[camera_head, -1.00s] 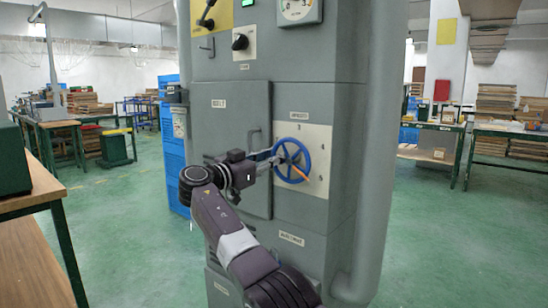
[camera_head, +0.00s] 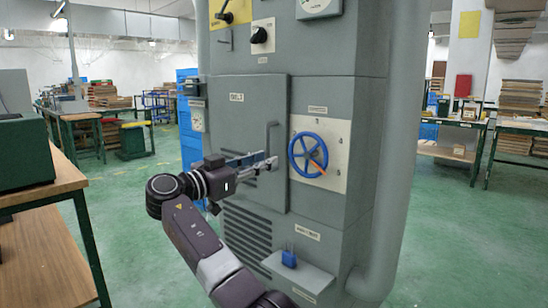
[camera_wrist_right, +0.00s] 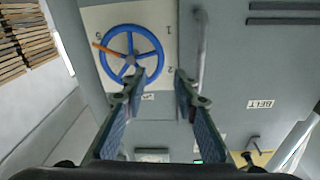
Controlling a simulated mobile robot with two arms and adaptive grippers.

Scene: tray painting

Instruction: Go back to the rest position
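My right gripper (camera_head: 268,163) is in front of the grey machine (camera_head: 335,98), left of the blue handwheel (camera_head: 308,154) and apart from it. In the right wrist view, the gripper's two fingers (camera_wrist_right: 154,88) stand apart with nothing between them. The handwheel also shows in that view (camera_wrist_right: 152,62), beyond the fingertips. It is mounted on a pale numbered plate (camera_head: 338,150), and its orange handle (camera_head: 319,168) points to the lower right in the head view. My left gripper is not in view.
The machine's door has a vertical handle (camera_head: 271,137) close to my right gripper. A small shelf with a blue padlock-like item (camera_head: 289,257) juts out below. A wooden workbench (camera_head: 38,188) stands at the left. Green floor (camera_head: 450,250) is clear at the right.

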